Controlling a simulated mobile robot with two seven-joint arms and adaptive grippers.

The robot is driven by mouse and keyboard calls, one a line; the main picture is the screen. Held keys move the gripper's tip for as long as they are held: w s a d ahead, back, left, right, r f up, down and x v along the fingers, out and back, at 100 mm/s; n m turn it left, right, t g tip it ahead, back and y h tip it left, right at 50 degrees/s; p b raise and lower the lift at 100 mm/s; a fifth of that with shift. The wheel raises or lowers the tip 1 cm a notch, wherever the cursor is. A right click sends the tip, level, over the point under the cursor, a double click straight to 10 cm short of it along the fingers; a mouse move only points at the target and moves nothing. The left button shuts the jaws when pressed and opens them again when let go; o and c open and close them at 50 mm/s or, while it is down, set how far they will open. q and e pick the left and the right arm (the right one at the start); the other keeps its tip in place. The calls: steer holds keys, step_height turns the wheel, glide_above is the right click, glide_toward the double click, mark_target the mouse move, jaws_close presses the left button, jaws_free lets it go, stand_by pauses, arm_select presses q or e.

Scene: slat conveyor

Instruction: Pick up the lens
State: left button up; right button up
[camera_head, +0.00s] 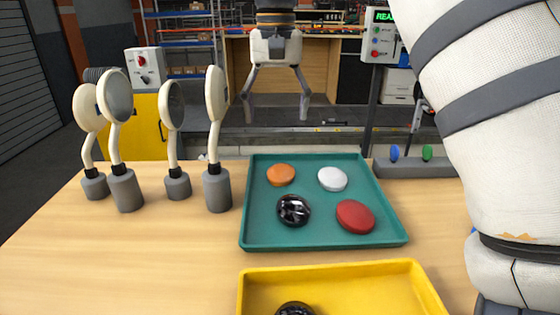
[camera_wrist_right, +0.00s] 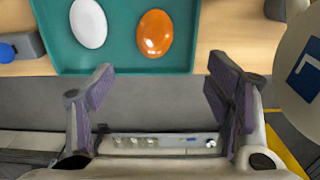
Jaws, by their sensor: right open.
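A teal tray (camera_head: 322,240) on the wooden table holds an orange disc (camera_head: 281,175), a white disc (camera_head: 332,179), a glossy black round piece (camera_head: 294,210) and a red disc (camera_head: 356,216). I cannot tell for certain which is the lens; the glossy black piece looks most like one. My right gripper (camera_head: 277,112) is open and empty, beyond the tray's far edge, fingers pointing down. In the right wrist view, the open fingers (camera_wrist_right: 158,88) are apart from the white disc (camera_wrist_right: 88,23) and orange disc (camera_wrist_right: 155,33). My left gripper is not in view.
A yellow tray (camera_head: 330,272) at the front holds another dark round piece (camera_head: 295,309), cut off by the frame. Several round-headed stands (camera_head: 216,187) are left of the teal tray. A grey block with blue and green knobs (camera_head: 430,168) lies to its right. Bare table (camera_head: 150,255) is front left.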

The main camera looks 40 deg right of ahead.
mark_target(281, 168)
steer(key=f, duration=0.7)
steer(key=s+f, duration=0.1)
steer(key=f, duration=0.2)
steer(key=shift+s+d+f+p, duration=0.1)
steer(key=shift+f+p, duration=0.2)
steer(key=shift+f, duration=0.5)
steer(key=c, duration=1.2)
